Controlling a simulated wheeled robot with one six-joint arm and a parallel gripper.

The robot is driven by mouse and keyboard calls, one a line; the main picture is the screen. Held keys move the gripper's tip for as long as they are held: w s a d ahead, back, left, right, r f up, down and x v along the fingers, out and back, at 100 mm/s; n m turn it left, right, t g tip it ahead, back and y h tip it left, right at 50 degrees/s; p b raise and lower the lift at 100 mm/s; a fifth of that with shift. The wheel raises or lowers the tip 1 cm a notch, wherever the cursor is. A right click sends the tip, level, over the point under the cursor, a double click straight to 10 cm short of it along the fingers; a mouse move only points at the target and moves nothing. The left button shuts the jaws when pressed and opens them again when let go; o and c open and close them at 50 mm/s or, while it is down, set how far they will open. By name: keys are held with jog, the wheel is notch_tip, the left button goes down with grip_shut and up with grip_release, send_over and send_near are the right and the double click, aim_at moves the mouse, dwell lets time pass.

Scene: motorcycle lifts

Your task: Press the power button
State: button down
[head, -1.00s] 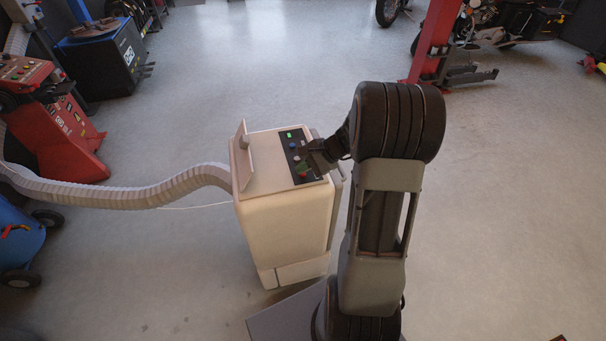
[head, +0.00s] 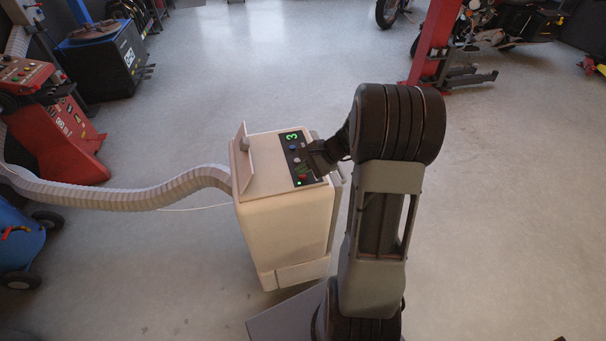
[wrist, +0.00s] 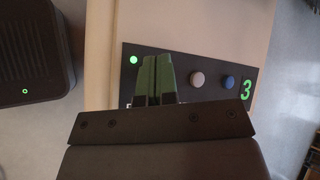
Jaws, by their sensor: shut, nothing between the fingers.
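The pale cabinet (head: 285,222) has a black control panel on top (head: 290,152). The panel carries a green display reading 3 (head: 292,137), a blue button (head: 293,146), a whitish button (head: 296,160), a red button (head: 303,177) and a lit green lamp (head: 299,184). My gripper (head: 304,169) is shut and empty, its fingertips over the panel by the red button. In the wrist view the fingers (wrist: 157,60) lie between the green lamp (wrist: 133,60) and the whitish button (wrist: 197,79), and hide the red button. I cannot tell whether they touch it. No power label is readable.
A raised flap (head: 247,160) stands at the left of the cabinet top. A ribbed hose (head: 120,190) runs left from the cabinet. A red machine (head: 55,125) stands left, a red lift post (head: 435,45) at the back. The floor right of my arm is clear.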

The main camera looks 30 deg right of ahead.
aim_at(303, 177)
jog(key=shift+r, duration=0.3)
notch_tip(303, 177, up, 6)
jog(key=p, duration=0.5)
dwell(0.6)
